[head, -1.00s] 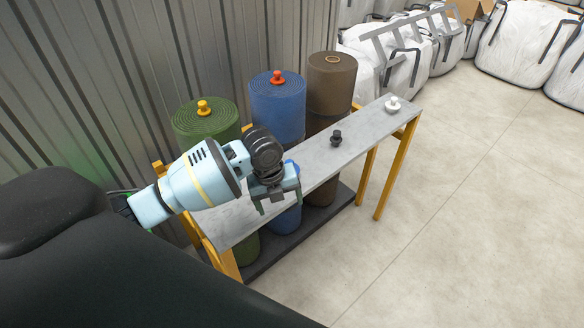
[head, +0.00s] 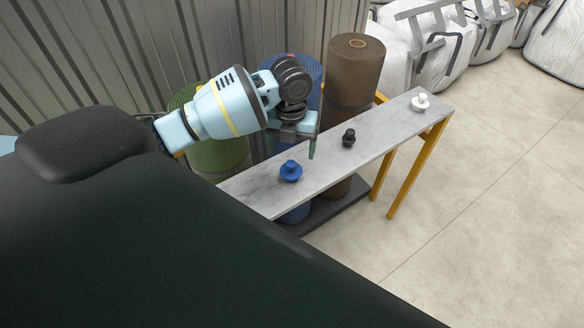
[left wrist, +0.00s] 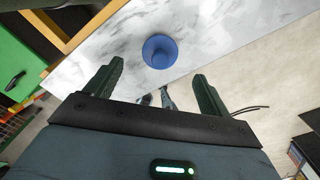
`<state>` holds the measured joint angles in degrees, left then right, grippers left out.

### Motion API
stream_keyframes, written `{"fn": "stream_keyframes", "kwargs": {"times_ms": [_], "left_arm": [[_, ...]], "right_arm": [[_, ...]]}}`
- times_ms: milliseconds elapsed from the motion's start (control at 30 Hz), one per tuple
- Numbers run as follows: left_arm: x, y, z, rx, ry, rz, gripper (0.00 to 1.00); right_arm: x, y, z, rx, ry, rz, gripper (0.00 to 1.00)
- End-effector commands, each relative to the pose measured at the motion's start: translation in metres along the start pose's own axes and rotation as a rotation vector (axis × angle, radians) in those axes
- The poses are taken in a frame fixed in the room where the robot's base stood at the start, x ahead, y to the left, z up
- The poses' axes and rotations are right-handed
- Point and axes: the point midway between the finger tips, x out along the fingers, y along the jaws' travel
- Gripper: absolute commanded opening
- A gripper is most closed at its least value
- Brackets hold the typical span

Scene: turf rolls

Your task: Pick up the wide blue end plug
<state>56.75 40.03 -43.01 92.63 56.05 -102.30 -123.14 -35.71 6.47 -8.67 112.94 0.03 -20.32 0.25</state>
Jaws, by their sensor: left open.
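The wide blue end plug (head: 290,171) stands upright on the near part of the grey marble-look shelf (head: 325,172). In the left wrist view the blue plug (left wrist: 160,51) lies ahead of the jaws, centred between them, and nothing touches it. My left gripper (head: 293,150) is open and empty, above the shelf and behind the plug in the head view. Its two dark fingers stand wide apart in the left wrist view (left wrist: 156,85). My right gripper is not in view.
A black plug (head: 348,137) and a white plug (head: 420,101) stand farther along the shelf. Green (head: 217,157), blue (head: 310,68) and brown (head: 355,75) rolls stand behind it, partly hidden by my left arm. Floor is clear on the right.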

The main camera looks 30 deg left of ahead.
Motion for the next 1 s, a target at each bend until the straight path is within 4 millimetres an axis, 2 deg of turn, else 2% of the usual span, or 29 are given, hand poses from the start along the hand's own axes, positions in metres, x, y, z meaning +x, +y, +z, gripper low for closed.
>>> {"fn": "stream_keyframes", "kwargs": {"times_ms": [100, 333, 633, 967, 1000], "left_arm": [[0.013, 0.0, -0.001, -0.001, 0.002, 0.0, 0.82], [0.021, 0.0, -0.002, 0.0, 0.001, -0.001, 0.82], [0.06, 0.001, -0.005, 0.0, 0.002, 0.0, 0.82], [0.065, 0.0, -0.004, 0.001, -0.001, -0.001, 0.82], [0.065, 0.0, -0.004, 0.001, -0.001, -0.001, 0.77]], "right_arm": [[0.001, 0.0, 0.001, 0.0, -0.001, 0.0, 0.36], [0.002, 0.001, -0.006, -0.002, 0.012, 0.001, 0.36], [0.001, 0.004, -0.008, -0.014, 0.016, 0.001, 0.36], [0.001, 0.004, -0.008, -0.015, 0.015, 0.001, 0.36], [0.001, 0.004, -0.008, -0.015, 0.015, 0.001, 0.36]]}}
